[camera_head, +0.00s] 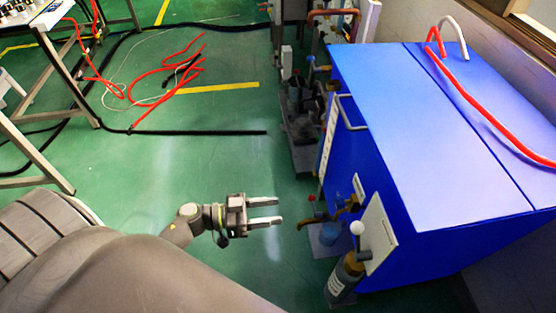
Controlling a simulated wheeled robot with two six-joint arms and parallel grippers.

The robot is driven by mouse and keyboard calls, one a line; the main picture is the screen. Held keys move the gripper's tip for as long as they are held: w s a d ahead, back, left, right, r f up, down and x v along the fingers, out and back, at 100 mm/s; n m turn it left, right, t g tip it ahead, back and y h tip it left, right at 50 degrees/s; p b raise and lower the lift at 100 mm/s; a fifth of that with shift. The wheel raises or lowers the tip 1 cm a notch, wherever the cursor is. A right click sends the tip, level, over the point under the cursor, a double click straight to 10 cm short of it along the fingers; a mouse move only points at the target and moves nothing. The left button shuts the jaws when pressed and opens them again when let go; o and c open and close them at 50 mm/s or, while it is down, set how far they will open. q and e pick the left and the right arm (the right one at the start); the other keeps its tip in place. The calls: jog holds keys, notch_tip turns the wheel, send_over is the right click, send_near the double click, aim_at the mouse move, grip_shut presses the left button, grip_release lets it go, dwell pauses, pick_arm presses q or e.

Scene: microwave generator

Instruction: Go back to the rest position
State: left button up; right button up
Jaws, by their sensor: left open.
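My left gripper (266,212) is at the lower middle of the head view. Its two pale fingers point to the right and are apart, with nothing between them. It hangs over the green floor, left of a large blue machine (440,130) and apart from it. My right gripper is not in this view.
The blue machine fills the right side, with a white panel (379,234), pipes and a grey cylinder (345,279) at its near left. Red hoses (170,75) and black cables lie on the floor at the back left. A table frame (70,70) stands there. The floor around the gripper is clear.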

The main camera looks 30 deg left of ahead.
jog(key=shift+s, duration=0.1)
pick_arm(q)
jog(key=w+a+f+n+t+y+p, duration=0.1)
jog(key=a+f+n+t+y+p, duration=0.3)
jog(key=a+f+n+y, duration=0.35)
jog(key=s+a+f+g+y+p, duration=0.1)
jog(key=s+a+f+y, duration=0.15)
jog(key=f, duration=0.25)
jog(key=s+a+f+g+y+p, duration=0.2)
jog(key=s+f+y, duration=0.1)
jog(key=f+y, duration=0.15)
jog(key=s+d+f+g+p, duration=0.1)
jog(key=s+f+g, duration=0.2)
jog(key=s, duration=0.6)
jog(key=s+f+g+p, duration=0.1)
jog(key=s+f+g, duration=0.3)
jog(key=s, duration=0.4)
jog(key=s+d+f+g+y+p, duration=0.1)
jog(key=s+f+g, duration=0.2)
jog(key=s, duration=0.6)
notch_tip(320, 180, down, 3)
jog(key=shift+s+d+r+p, duration=0.1)
jog(key=shift+s+d+p, duration=0.2)
jog(key=shift+d, duration=0.05)
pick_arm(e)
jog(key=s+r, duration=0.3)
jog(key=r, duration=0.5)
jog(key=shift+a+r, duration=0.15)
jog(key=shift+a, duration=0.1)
